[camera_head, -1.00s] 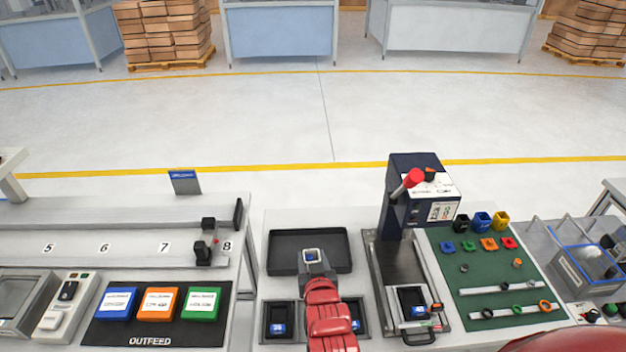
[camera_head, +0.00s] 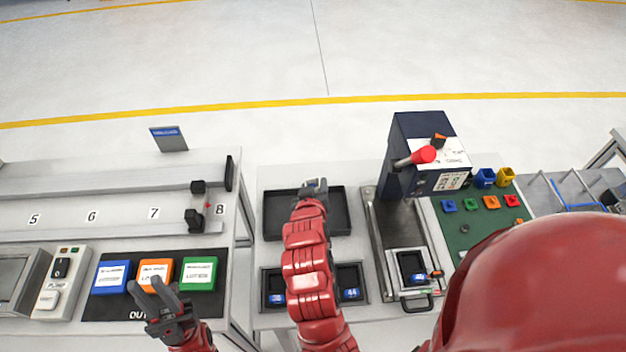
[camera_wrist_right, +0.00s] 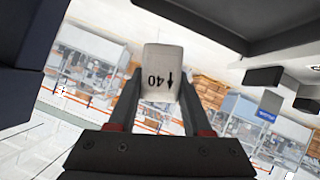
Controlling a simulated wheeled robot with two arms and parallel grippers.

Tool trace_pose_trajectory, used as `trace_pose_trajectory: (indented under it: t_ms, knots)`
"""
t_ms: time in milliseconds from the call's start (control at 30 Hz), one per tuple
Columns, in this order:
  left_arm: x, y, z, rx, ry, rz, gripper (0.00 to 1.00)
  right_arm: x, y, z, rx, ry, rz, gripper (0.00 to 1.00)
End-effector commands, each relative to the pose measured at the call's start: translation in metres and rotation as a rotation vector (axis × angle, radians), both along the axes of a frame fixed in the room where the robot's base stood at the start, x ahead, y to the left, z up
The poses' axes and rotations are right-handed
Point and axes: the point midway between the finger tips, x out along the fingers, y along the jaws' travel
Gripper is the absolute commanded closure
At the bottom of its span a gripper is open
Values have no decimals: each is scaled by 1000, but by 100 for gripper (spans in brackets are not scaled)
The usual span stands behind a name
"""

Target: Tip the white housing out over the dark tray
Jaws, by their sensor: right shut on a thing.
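The white housing (camera_wrist_right: 162,73), marked with "40" and an arrow, is held between the fingers of my right gripper (camera_wrist_right: 160,98) in the right wrist view. The marking reads upside down there. In the head view my right gripper (camera_head: 314,190) is at the far part of the dark tray (camera_head: 275,215), with the housing mostly hidden by the gripper. Whether anything has fallen from the housing cannot be told. The visible tray floor looks empty. My left gripper (camera_head: 165,308) is open and empty in front of the outfeed boxes.
Blue, orange and green boxes (camera_head: 199,273) stand on the black outfeed mat. A dark press with a red-knobbed lever (camera_head: 424,154) stands right of the tray. Dark nests with blue parts (camera_head: 350,293) lie nearer. My red arm covers much of the right side.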

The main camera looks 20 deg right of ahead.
Motion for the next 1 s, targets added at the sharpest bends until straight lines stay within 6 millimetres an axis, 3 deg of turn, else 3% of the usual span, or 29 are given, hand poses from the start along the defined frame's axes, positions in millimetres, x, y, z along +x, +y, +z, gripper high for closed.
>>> trace_pose_trajectory:
  t_ms: [567,1000]
  knots:
    - [0,0,38,0,0,0,73,-2,-3,-11,-269,213,3,100]
    - [0,0,62,0,0,0,73,-3,-5,-33,-554,444,3,100]
